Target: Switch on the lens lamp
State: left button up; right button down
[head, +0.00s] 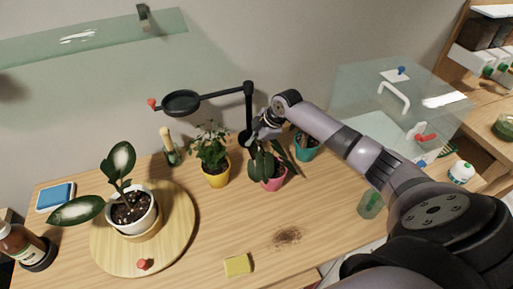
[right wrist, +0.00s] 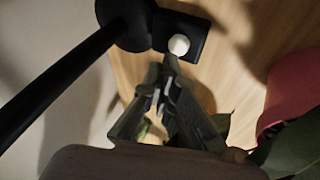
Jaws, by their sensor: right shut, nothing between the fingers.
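The black lens lamp stands at the back of the table against the wall; its round lens head (head: 181,103) reaches left from its upright post (head: 249,108). No light shows from it. The right wrist view shows its dark round foot (right wrist: 125,25) and a black block with a white round button (right wrist: 179,45). My right gripper (head: 256,137) is at the foot of the post, shut and empty. In the right wrist view its fingertips (right wrist: 168,65) point at the button, very close; I cannot tell whether they touch. My left gripper is not in view.
A pink-potted plant (head: 274,180) stands just in front of my right gripper. A yellow pot (head: 216,177) is to its left and a teal pot (head: 306,152) to its right. A glass shelf (head: 95,38) hangs above.

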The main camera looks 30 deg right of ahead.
jog(key=shift+f, duration=0.15)
jog(key=shift+f, duration=0.3)
jog(key=shift+f, duration=0.25)
dwell(0.3)
jog(key=shift+r, duration=0.15)
jog(key=shift+r+p, duration=0.4)
jog(key=shift+r, duration=0.15)
notch_tip(320, 180, up, 6)
jog(key=p, duration=0.5)
jog(key=c, duration=2.4)
grip_release()
